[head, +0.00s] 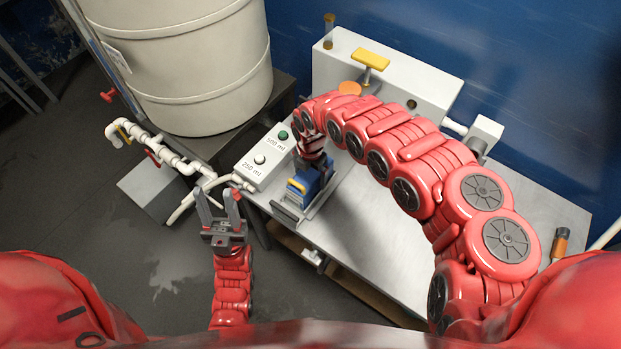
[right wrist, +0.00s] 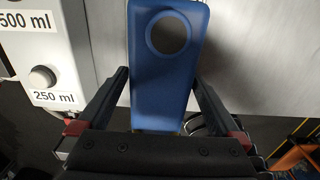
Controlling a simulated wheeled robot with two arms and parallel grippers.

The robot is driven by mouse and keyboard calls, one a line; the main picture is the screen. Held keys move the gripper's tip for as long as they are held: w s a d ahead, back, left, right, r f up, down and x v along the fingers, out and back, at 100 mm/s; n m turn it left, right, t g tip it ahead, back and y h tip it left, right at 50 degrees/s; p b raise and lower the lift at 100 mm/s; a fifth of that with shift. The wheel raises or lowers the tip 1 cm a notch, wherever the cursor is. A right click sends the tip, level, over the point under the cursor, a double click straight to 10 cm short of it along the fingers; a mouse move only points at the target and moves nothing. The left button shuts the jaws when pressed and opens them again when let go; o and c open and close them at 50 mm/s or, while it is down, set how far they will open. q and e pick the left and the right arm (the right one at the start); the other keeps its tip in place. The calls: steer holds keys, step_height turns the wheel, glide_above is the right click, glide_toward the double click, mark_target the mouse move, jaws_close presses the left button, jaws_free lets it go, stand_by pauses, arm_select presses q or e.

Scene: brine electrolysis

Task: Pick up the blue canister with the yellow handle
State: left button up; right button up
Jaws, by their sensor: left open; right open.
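The blue canister (head: 305,189) sits in a grey holder at the left front edge of the grey table, with a bit of yellow showing on it. In the right wrist view the blue canister (right wrist: 165,85) stands between my open fingers, its round opening toward the top; I cannot tell whether they touch it. My right gripper (head: 312,165) is at the canister, partly hidden by its own arm. It also shows in the right wrist view (right wrist: 160,105). My left gripper (head: 221,208) is open and empty, left of the table's edge.
A control box (head: 265,157) with 500 ml and 250 ml buttons is left of the canister. A large cream drum (head: 190,70) stands behind, with white pipes (head: 165,150). A light grey box (head: 400,90) with a yellow handle (head: 370,60) stands at the back. The table's middle is clear.

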steer(key=shift+f, duration=0.85)
jaws_close()
